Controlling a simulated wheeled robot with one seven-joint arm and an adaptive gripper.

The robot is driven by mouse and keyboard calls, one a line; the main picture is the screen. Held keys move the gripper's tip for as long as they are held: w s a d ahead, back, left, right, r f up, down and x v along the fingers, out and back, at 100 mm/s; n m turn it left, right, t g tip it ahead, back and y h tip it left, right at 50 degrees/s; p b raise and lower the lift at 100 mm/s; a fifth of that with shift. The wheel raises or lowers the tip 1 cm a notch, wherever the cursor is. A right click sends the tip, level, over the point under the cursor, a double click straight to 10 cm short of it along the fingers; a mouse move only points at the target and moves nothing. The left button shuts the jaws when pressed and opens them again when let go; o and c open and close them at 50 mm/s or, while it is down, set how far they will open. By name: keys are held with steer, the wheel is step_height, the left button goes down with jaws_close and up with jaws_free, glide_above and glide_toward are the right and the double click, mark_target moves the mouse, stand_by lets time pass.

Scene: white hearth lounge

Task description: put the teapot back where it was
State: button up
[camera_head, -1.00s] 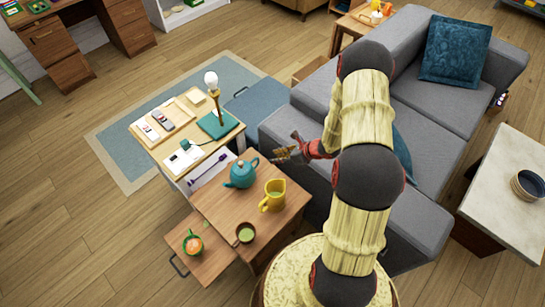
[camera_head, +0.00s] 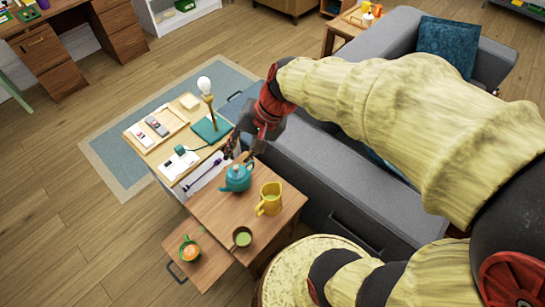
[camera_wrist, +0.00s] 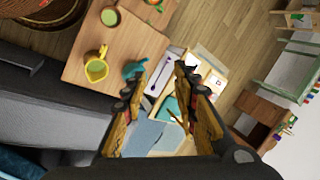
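The teal teapot (camera_head: 236,178) stands upright on the brown wooden table (camera_head: 205,207), near its back edge. It also shows in the wrist view (camera_wrist: 134,69), partly hidden behind a finger. My gripper (camera_head: 240,150) hangs just above and behind the teapot in the head view. In the wrist view my gripper (camera_wrist: 158,85) has its two fingers spread apart with nothing between them. The gripper appears apart from the teapot.
A yellow pitcher (camera_head: 268,202) and a green cup (camera_head: 242,237) stand on the same table. A lower wooden surface (camera_head: 210,265) holds an orange-and-green cup (camera_head: 190,250). A lamp (camera_head: 206,90) and a tray (camera_head: 155,130) are on the table behind. The grey sofa (camera_head: 310,165) lies right.

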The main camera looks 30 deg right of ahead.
steer(key=s+d+r+n+t+h, duration=0.2)
steer(key=s+r+n, duration=0.5)
steer(key=s, duration=0.4)
steer(key=shift+d+r+h, duration=0.3)
steer(key=shift+d+h, duration=0.4)
steer(key=shift+h, duration=0.3)
steer(key=shift+w, duration=0.1)
